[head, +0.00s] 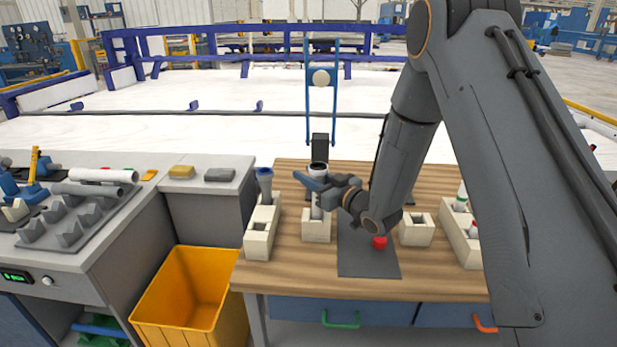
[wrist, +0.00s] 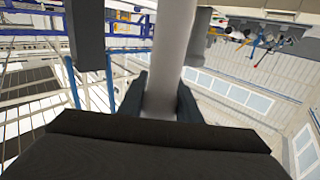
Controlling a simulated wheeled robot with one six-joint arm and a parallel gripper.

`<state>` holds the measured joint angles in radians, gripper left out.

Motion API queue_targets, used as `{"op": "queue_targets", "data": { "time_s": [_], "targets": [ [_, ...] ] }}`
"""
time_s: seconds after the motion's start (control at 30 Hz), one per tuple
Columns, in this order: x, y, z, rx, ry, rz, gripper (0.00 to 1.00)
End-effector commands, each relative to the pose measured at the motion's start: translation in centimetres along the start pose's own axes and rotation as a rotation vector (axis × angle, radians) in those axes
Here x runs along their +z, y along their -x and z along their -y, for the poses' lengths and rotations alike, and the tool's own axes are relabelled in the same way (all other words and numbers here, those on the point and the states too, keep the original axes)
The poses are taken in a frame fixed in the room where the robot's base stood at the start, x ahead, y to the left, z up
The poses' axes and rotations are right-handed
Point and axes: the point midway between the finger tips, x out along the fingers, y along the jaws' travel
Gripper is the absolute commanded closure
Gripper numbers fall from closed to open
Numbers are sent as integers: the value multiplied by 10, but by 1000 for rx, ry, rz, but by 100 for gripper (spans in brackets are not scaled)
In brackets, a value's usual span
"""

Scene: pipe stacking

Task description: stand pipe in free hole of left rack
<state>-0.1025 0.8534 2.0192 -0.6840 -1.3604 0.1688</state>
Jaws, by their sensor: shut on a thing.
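The left rack (head: 258,246) is a long beige block at the table's left side. A pipe with a blue top (head: 265,184) stands in its far part, and an open hole shows nearer the front. My gripper (head: 318,184) is shut on a light grey pipe (head: 316,205) with a dark-rimmed top. This pipe is upright, its lower end at a beige single block (head: 317,231) right of the left rack. I cannot tell whether that end is inside the block or just above it. In the wrist view the grey pipe (wrist: 172,62) runs between the fingers.
Another beige block (head: 416,235) with an open hole stands to the right. A right rack (head: 458,238) holds several pipes, partly behind my arm. A yellow bin (head: 190,300) stands left of the table.

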Motion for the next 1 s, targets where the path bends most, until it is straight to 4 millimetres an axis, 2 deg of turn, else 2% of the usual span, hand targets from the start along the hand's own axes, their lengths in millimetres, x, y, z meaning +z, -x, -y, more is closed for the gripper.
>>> {"op": "queue_targets", "data": {
  "time_s": [1.0],
  "targets": [
    [-35,0,0,0,0,0,91]
  ]
}}
